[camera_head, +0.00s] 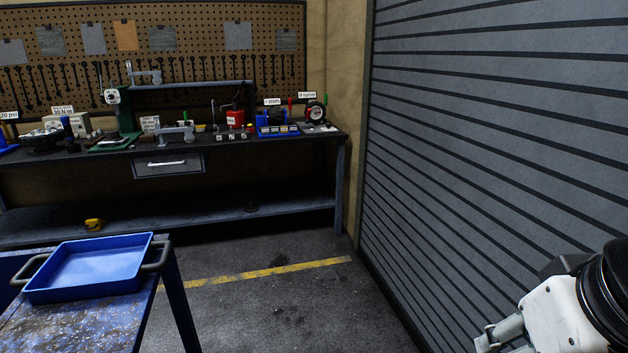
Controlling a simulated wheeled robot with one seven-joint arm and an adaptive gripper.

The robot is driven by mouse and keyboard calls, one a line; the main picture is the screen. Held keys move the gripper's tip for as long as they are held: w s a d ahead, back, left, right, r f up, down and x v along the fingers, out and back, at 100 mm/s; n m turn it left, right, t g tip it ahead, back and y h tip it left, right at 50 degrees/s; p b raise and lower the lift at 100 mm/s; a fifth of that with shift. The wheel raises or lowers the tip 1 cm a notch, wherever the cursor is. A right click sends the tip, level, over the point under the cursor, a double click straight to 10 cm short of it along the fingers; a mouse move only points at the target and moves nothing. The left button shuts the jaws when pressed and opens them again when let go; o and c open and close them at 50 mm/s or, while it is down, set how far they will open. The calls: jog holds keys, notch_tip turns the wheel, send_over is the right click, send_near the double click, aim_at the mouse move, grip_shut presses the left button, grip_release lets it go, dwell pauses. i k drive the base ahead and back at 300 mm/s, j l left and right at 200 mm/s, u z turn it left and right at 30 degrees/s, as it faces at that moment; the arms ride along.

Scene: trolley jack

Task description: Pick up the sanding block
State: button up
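I cannot make out a sanding block for certain. A small yellow object with a dark part (95,224) lies on the bench's lower shelf at the left; it is too small to identify. A tiny yellow item (200,127) also sits on the workbench top among the tools. My gripper (487,341) is at the bottom right, in front of the roller shutter and far from the bench. Its fingers are partly cut off by the frame edge, so its opening cannot be judged.
A blue tray (100,292) with grey handles stands on a blue worn table (125,315) at the front left. The workbench (250,145) carries several tools along the back wall. A grey shutter (490,130) closes the right side. The floor (290,310) between is clear.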

aim_at(143, 139)
jog(key=i+u, duration=0.2)
jog(key=i, duration=0.35)
jog(key=i+l+u, duration=0.15)
jog(key=i, duration=0.35)
jog(key=i+l+u, duration=0.2)
jog(key=i, duration=2.15)
jog(key=i+j+u, duration=0.1)
jog(key=i+u, duration=0.2)
jog(key=i, duration=0.25)
jog(key=i+u, duration=0.35)
jog(key=i, duration=0.2)
jog(key=i+l+u, duration=0.3)
jog(key=i, duration=0.25)
jog(key=i+j+u, duration=0.15)
jog(key=i, duration=0.3)
jog(key=i+j+u, duration=0.15)
jog(key=i, duration=0.35)
jog(key=i+j+z, duration=0.5)
jog(key=j+z, duration=0.2)
jog(key=j, duration=0.25)
jog(key=i+j+z, duration=0.15)
jog(key=j+z, duration=0.2)
jog(key=j, duration=0.2)
jog(key=i+j+z, duration=0.1)
jog(key=j+z, duration=0.25)
jog(key=j, duration=0.25)
jog(key=j+z, duration=0.35)
jog(key=j, duration=0.25)
